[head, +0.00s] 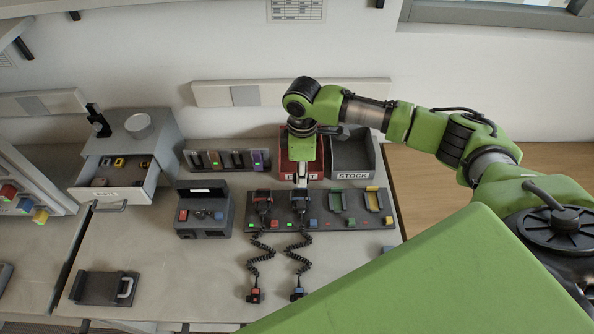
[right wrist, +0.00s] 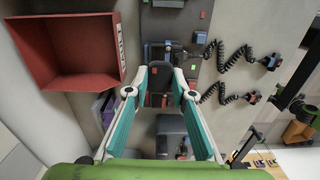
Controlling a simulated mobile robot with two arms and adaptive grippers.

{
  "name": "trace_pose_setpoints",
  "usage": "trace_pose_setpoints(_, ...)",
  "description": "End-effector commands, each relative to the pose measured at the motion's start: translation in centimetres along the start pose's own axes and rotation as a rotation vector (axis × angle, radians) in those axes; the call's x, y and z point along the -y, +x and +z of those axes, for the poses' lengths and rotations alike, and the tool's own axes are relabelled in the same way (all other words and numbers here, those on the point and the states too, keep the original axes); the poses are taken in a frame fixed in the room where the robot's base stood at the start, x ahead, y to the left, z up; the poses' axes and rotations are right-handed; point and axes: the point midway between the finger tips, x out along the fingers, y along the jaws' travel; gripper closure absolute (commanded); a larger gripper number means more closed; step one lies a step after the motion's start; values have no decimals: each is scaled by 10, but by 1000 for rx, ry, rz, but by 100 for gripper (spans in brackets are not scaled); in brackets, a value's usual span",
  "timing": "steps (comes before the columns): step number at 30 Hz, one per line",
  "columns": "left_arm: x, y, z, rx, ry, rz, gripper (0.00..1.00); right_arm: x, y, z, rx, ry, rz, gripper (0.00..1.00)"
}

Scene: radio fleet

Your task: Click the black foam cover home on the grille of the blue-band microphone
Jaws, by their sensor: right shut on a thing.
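My right gripper (head: 301,181) points down over the dark radio rack (head: 343,222), close to the radio with the blue mark. In the right wrist view, the gripper (right wrist: 162,72) is shut on a small dark piece (right wrist: 160,78) between its fingertips, which looks like the black foam cover; its outline blends with the dark things behind. The blue-band microphone (head: 297,293) appears to lie on the table at the end of the right coiled cord, well away from the gripper. It also shows in the right wrist view (right wrist: 271,62). My left gripper is out of view.
A red bin (head: 301,171) and a dark stock bin (head: 352,158) stand behind the rack. A red-marked microphone (head: 254,296) lies left of the blue one. A dark box (head: 203,211) and an open drawer (head: 115,178) stand left. The front table is mostly clear.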

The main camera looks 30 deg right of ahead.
Motion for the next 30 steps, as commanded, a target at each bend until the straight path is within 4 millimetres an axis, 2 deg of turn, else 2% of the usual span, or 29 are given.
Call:
trace_pose_setpoints(15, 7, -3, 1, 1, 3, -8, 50, -3, 3, 2, -2, -35, 0, 84)
trace_pose_setpoints(23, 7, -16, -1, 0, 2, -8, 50, -2, 1, 2, 0, -35, 0, 84)
trace_pose_setpoints(24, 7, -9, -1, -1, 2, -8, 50, -2, 9, 2, -1, -35, 0, 84)
trace_pose_setpoints(30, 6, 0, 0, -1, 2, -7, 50, -3, 29, 2, -1, -35, 0, 84)
